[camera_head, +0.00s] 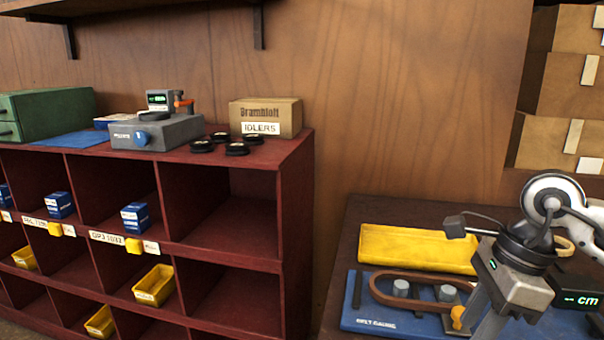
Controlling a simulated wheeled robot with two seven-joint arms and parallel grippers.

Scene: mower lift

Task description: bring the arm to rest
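My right gripper (482,322) comes in from the right, at the lower right of the head view. It points down over the belt gauge board, and its fingertips reach the bottom edge of the picture, so I cannot tell how far apart they are. I see nothing clearly held in it. The blue belt gauge board (376,319) lies on a dark bench (345,262) with a brown belt (388,297) looped around grey pegs. My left gripper is not in view.
A yellow tray (415,247) lies behind the gauge. A dark red cubby shelf (262,262) stands left, with small boxes and yellow bins. On top are a carton labelled IDLERS (265,114), black rollers (237,149) and a grey device (157,132). Cartons (567,85) are stacked at right.

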